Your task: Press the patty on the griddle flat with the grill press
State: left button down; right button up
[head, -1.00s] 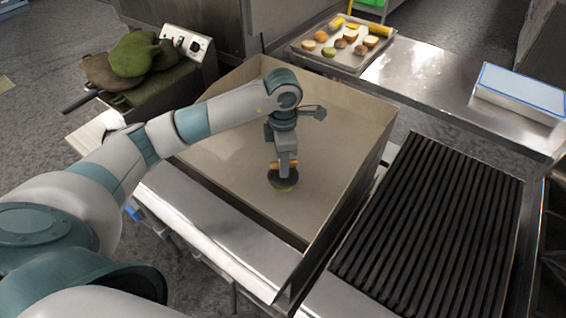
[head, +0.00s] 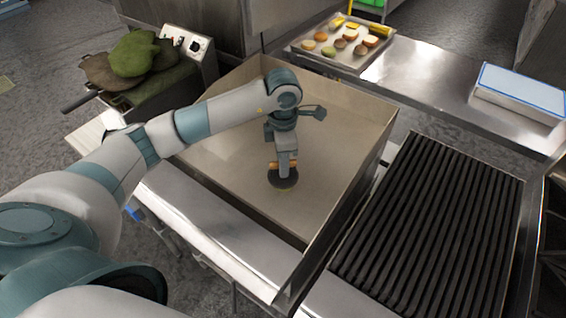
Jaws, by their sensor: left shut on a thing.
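The grill press (head: 284,183) is a dark round disc with an orange-brown handle. My left gripper (head: 284,167) points down from above and is shut on the handle. The press is low over the flat beige griddle (head: 225,155), near its middle. The patty is not clearly seen; a thin yellowish edge shows under the near side of the disc, and the rest there is hidden by the press. I cannot tell whether the press touches it. My right gripper is not in view.
Raised metal walls bound the griddle at the back and right. A black ribbed grill (head: 430,230) stands to the right. A tray (head: 375,62) of food pieces and a white-blue box (head: 520,92) are on the steel counter. Green mitts (head: 135,55) lie at the back left.

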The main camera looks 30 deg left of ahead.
pick_arm(q)
jog(key=shift+s+f, duration=0.1)
jog(key=shift+s, duration=0.05)
dwell(0.4)
jog(key=shift+w+a+r+p, duration=0.1)
jog(key=shift+w+r+p, duration=0.15)
jog(key=shift+r+p, duration=1.6)
jog(key=shift+r, duration=2.7)
